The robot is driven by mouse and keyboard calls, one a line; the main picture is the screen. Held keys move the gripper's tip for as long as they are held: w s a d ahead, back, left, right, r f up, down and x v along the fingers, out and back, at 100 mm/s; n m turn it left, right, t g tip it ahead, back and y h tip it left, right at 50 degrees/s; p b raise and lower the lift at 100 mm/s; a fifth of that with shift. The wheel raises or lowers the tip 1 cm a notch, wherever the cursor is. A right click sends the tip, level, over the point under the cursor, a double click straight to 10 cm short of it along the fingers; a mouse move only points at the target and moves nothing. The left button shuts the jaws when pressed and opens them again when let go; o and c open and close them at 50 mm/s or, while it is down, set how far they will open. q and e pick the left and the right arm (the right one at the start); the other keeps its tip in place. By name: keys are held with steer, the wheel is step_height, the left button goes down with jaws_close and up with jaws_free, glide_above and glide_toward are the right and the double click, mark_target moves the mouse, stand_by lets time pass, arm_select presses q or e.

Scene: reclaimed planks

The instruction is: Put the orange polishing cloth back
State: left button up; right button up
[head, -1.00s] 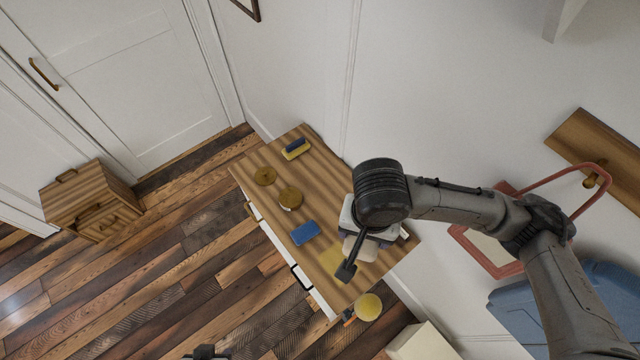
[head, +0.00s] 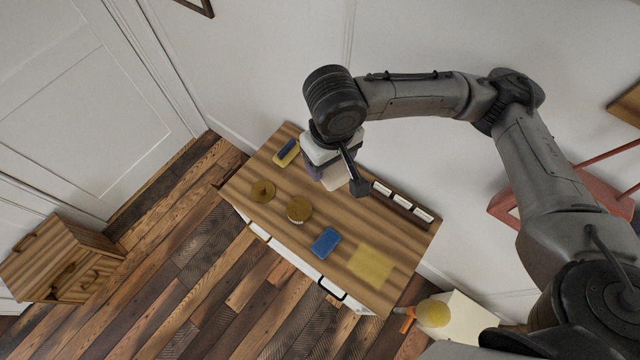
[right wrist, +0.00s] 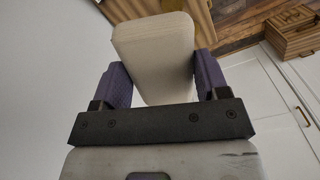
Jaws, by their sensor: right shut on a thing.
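My right gripper (head: 333,172) is shut on a cream block with rounded edges (head: 335,183) above the back middle of the wooden table top. In the right wrist view the cream block (right wrist: 155,55) sits between the two purple fingers (right wrist: 158,85). I cannot make out an orange cloth. A flat yellow square (head: 371,264) lies on the table's near right part; I cannot tell whether it is cloth or a marking. A blue pad (head: 325,241) lies to its left. My left gripper is not in view.
The table (head: 290,242) also bears two round brown-topped things (head: 299,209) (head: 263,191), a blue-and-yellow brush or sponge (head: 287,151) and a dark rack with white pieces (head: 402,203). A yellow round thing with an orange part (head: 433,313) is beyond the right end. A wooden cabinet (head: 62,258) stands left.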

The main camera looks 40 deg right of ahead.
steer(key=w+d+f+m+b, duration=0.4)
steer(key=f+b, duration=0.5)
steer(key=f, duration=0.6)
steer(key=w+d+f+m+b, duration=0.4)
steer(key=f+b, duration=0.5)
steer(key=f, duration=0.7)
steer(key=w+d+f+m+b, duration=0.4)
steer(key=f+b, duration=0.5)
steer(key=f, duration=0.6)
steer(key=shift+w+d+f+m, duration=0.2)
steer(key=shift+w+m, duration=0.15)
steer(key=shift+m, duration=0.15)
steer(key=shift+w+d+f+m, duration=0.15)
steer(key=shift+w+m, duration=0.15)
steer(key=shift+m, duration=0.2)
step_height(320, 180, down, 6)
steer(key=shift+r+b, duration=0.1)
steer(key=shift+b, duration=0.7)
steer(key=o, duration=0.9)
